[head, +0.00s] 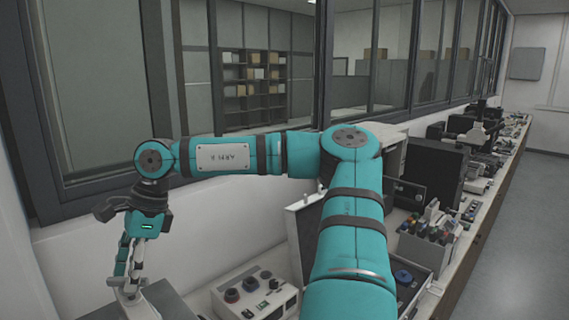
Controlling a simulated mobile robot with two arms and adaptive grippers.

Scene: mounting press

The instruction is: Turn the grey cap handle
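My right gripper (128,277) points down at the lower left of the head view, at the end of my teal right arm. Its fingertips are at a small light-grey part (130,297), which looks like the cap handle, on top of a grey machine (168,303). The fingers partly cover this part. The view is too small to show whether they grip it or only stand around it. The lower part of the machine is cut off by the frame edge. My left gripper is not in view.
An open case (410,265) and a rack of coloured bottles (432,228) lie beyond my arm. Windows (260,70) line the wall behind. The right-hand floor (515,240) is clear.

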